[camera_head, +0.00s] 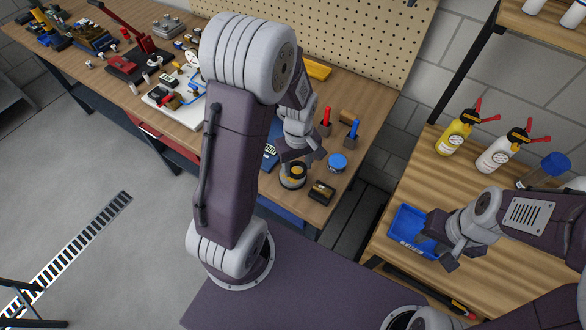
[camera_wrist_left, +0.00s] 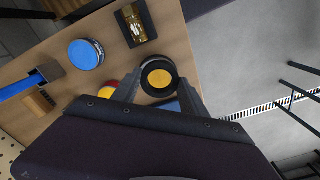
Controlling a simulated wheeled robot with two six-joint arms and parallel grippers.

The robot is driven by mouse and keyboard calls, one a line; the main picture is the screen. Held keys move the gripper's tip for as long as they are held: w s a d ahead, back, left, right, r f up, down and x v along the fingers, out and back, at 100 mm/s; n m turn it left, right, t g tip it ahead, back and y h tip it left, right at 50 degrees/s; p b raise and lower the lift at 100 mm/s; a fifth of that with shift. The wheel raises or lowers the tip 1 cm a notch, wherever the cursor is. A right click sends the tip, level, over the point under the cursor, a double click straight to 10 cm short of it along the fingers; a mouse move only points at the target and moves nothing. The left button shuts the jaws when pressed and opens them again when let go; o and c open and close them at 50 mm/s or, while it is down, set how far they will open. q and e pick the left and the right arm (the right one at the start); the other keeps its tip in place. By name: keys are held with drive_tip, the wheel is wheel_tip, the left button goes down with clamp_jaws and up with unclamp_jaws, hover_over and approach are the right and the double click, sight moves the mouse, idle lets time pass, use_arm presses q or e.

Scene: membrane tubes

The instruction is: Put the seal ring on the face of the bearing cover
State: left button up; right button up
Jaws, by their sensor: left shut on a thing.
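My left gripper (camera_head: 296,160) is low over the near right part of the workbench. In the left wrist view its two fingers (camera_wrist_left: 158,85) close from both sides on a round black ring, which I take to be the seal ring (camera_wrist_left: 158,94). A yellow round face, apparently the bearing cover (camera_wrist_left: 158,78), shows inside the ring. I cannot tell whether ring and face touch. In the head view the gripper partly covers this round part (camera_head: 293,182). My right gripper (camera_head: 440,252) is over a blue bin on the right shelf, its fingers apart and seemingly empty.
A blue round tin (camera_head: 337,162) and a dark block with a golden part (camera_head: 321,192) stand close to the left gripper. Holders with red (camera_head: 326,120) and blue (camera_head: 352,132) handles are behind. The blue bin (camera_head: 402,222) and bottles (camera_head: 457,135) stand on the right shelf.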

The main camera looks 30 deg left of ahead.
sight(293, 168)
use_arm(q)
drive_tip(key=w+a+f, duration=0.1)
drive_tip(key=a, duration=0.1)
drive_tip(key=shift+w+a+f, duration=0.35)
drive_tip(key=shift+w+f, duration=0.05)
drive_tip(key=f, duration=0.3)
drive_tip(key=shift+s+d+f, duration=0.1)
drive_tip(key=shift+s+d, duration=0.1)
drive_tip(key=shift+s, duration=0.05)
drive_tip(key=shift+w+a+f, duration=0.1)
drive_tip(key=shift+w+f, duration=0.1)
drive_tip(key=shift+f, duration=0.2)
drive_tip(key=shift+s+f, duration=0.1)
drive_tip(key=shift+f, duration=0.05)
drive_tip(key=o, duration=1.3)
wheel_tip(293, 168, up, 12)
drive_tip(key=shift+r, duration=0.25)
drive_tip(key=s+d+m, duration=0.1)
drive_tip(key=s+m, duration=0.1)
drive_tip(key=m, duration=0.1)
drive_tip(key=s+d+m, duration=0.2)
drive_tip(key=s+m, duration=0.1)
drive_tip(key=s+d+f+m+t, duration=0.1)
drive_tip(key=s+d+m, duration=0.1)
drive_tip(key=s+m, duration=0.1)
drive_tip(key=shift+s+m, duration=0.1)
drive_tip(key=shift+m, duration=0.5)
